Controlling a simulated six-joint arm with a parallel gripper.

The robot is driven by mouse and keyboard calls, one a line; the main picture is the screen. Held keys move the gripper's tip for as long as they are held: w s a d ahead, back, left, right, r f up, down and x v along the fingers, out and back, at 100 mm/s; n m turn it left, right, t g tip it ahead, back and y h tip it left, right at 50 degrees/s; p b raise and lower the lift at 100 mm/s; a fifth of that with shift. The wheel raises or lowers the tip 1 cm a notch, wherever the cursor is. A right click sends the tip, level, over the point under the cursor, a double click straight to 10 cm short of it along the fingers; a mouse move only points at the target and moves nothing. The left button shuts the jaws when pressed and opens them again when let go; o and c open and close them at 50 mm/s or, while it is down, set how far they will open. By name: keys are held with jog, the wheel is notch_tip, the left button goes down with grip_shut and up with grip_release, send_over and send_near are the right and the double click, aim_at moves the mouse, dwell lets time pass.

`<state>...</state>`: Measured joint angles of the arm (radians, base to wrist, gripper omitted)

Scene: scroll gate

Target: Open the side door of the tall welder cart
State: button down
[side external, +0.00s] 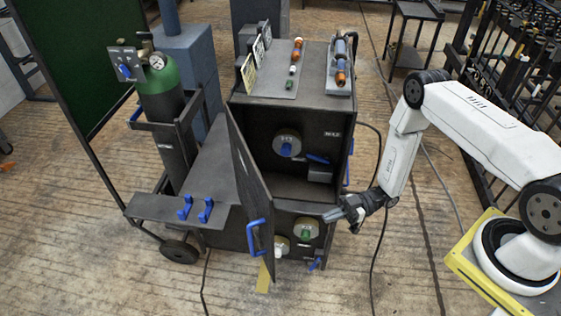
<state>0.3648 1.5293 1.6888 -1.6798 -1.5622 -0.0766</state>
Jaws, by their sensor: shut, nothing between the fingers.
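The tall welder cart (327,184) stands in the middle of the side external view. Its side door (250,188) is a dark panel with a blue handle (256,238), hinged at the left of the upper compartment. The door stands swung well out, and the compartment (265,125) shows inside with a wire spool (287,142) and a blue part. My gripper (330,215) is shut and empty. It is in front of the cart's lower right part, to the right of the door and apart from its handle.
A gas cylinder (172,125) with a gauge stands left on the cart's rear carrier. A dark cable runs over the floor near my gripper. A small black table (412,40) and a rack (510,60) stand behind right. Open wooden floor lies in front.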

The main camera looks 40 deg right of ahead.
jog(key=shift+f, duration=1.95)
jog(key=shift+a, duration=0.15)
jog(key=x, duration=1.3)
jog(key=shift+a, duration=0.35)
jog(key=shift+w+a, duration=0.1)
jog(key=shift+w, duration=0.05)
jog(key=w+a+m+t+h, duration=0.1)
jog(key=w+a+m+t, duration=0.2)
jog(key=a, duration=0.9)
jog(key=shift+w+a+t+h, duration=0.2)
jog(key=shift+w+t+h, duration=0.2)
jog(key=shift+w+t, duration=0.4)
jog(key=s+v, duration=0.1)
jog(key=v, duration=1.2)
jog(key=shift+s, duration=0.35)
